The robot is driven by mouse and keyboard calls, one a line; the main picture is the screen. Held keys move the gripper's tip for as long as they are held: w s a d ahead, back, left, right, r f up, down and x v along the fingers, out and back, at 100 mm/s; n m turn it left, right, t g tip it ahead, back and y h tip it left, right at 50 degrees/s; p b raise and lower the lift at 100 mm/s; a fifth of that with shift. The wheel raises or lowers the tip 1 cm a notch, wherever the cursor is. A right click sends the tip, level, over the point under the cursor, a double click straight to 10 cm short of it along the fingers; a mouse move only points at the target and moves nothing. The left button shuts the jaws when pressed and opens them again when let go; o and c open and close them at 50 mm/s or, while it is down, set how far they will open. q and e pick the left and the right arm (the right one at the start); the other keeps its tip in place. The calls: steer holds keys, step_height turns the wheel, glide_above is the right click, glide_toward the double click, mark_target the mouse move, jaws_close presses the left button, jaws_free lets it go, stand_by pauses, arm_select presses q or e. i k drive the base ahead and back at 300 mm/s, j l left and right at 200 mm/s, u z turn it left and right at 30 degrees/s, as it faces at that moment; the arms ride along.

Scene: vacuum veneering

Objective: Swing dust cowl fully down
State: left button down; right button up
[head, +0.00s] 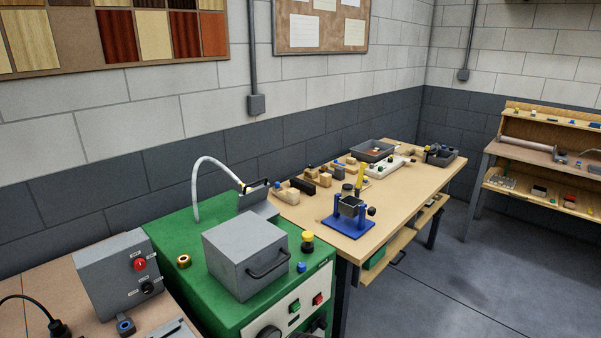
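A grey box-shaped cover (240,248) with a black bar handle (268,264) on its front side sits on top of the green machine (190,240). Behind it stands a smaller grey tilted piece (258,204) with a dark handle-like part at its top. A white curved hose (200,170) rises from the green top and ends near this piece. I cannot tell for sure which of the two grey parts is the dust cowl. The box looks level, with its lower edge at the green top. Neither of my grippers is in view.
A brass fitting (184,261), a yellow-capped button (308,237) and a blue knob (301,267) sit around the box. A grey control box (122,271) with a red button stands at left. A wooden bench (400,190) with a blue fixture (348,225) adjoins at right. Open floor lies beyond.

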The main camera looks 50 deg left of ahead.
mark_target(254, 200)
steer(key=i, duration=1.65)
steer(key=i+l+u, duration=0.1)
steer(key=i+u, duration=0.3)
steer(key=i+l+u, duration=0.4)
steer(key=i, duration=0.2)
steer(key=j+u, duration=0.1)
steer(key=u, duration=1.7)
